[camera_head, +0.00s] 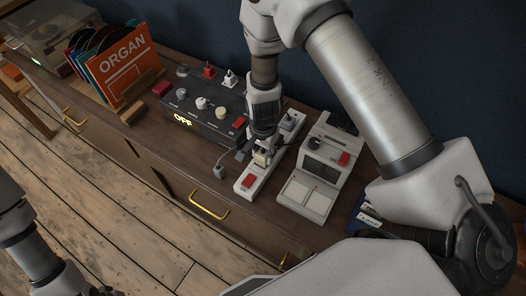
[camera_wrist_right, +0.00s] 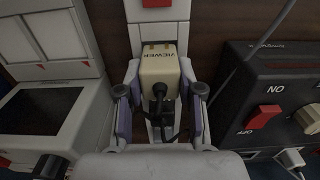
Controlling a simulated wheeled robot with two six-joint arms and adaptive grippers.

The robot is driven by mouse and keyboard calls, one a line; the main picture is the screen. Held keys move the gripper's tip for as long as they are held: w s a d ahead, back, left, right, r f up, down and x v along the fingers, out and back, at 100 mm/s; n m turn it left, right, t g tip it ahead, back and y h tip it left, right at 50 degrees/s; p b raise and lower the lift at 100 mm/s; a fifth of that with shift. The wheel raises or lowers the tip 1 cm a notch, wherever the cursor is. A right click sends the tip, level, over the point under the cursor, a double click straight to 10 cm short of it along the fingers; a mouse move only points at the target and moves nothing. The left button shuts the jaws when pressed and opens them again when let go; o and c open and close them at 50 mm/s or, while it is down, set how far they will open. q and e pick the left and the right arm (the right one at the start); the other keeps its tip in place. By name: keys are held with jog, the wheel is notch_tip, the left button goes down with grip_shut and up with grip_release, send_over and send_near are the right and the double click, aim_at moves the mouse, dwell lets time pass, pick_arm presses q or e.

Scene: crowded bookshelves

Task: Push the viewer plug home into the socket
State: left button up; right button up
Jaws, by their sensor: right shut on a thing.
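The viewer plug (camera_wrist_right: 160,68) is a cream block lettered VIEWER, with a dark cord at its near end. My right gripper (camera_wrist_right: 160,106) is shut on it, one finger on each side. The plug (camera_head: 262,157) shows small beneath the gripper (camera_head: 262,148) in the head view, over the white socket strip (camera_head: 245,188). The strip also shows beyond the plug in the wrist view (camera_wrist_right: 158,15). The socket under the plug is hidden, and I cannot tell how deep the plug sits. Only part of my left arm shows at lower left; its gripper is out of view.
A black control box (camera_head: 205,108) with knobs and a lit OFF sign stands left of the strip. A white-and-black device (camera_head: 316,170) stands close on the right. A grey plug (camera_head: 219,170) lies left of the strip. Records (camera_head: 122,66) stand farther left.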

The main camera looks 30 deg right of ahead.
aim_at(263, 151)
jog(key=shift+f+b, duration=0.5)
jog(key=shift+f, duration=0.4)
jog(key=o, duration=1.2)
jog(key=shift+o, duration=0.2)
notch_tip(263, 151, up, 12)
